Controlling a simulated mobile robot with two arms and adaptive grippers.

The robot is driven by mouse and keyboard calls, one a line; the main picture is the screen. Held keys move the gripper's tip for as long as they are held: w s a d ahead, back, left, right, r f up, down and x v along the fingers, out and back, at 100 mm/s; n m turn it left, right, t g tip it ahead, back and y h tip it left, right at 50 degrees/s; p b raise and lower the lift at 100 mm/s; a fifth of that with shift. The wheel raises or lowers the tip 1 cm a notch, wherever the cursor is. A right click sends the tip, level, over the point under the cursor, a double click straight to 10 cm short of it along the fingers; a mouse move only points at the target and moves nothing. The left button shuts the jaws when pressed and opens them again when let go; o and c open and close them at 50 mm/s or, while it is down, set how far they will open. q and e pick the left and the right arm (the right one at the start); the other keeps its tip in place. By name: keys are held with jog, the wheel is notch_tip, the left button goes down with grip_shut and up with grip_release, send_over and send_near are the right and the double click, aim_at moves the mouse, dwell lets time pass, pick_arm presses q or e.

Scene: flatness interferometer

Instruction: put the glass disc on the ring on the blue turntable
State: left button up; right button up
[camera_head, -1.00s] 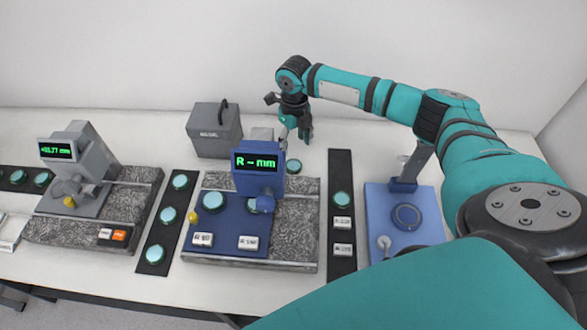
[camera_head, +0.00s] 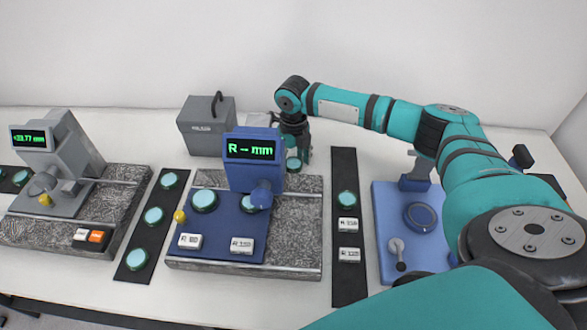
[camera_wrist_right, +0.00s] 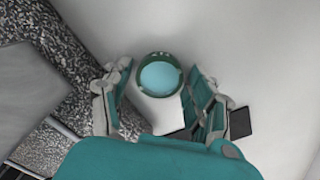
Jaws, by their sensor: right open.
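A teal glass disc in a dark rim (camera_wrist_right: 160,76) lies between the fingers of my right gripper (camera_wrist_right: 158,92) in the right wrist view. The fingers stand open on either side of it, apart from its rim. In the head view, this gripper (camera_head: 297,150) is low behind the dark blue instrument, and the disc (camera_head: 293,165) shows partly beneath it. The blue turntable (camera_head: 395,238) is at the right, with a dark blue ring (camera_head: 421,217) on it. The ring's middle looks empty. My left gripper is out of view.
A dark blue gauge (camera_head: 253,165) on a granite slab stands in front of my gripper. A grey box (camera_head: 206,127) is to its left. Black strips with several discs flank the slab, and a grey gauge (camera_head: 60,170) is at the left. My right arm passes over the right side.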

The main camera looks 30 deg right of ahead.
jog(key=shift+r, duration=0.1)
jog(key=c, duration=1.1)
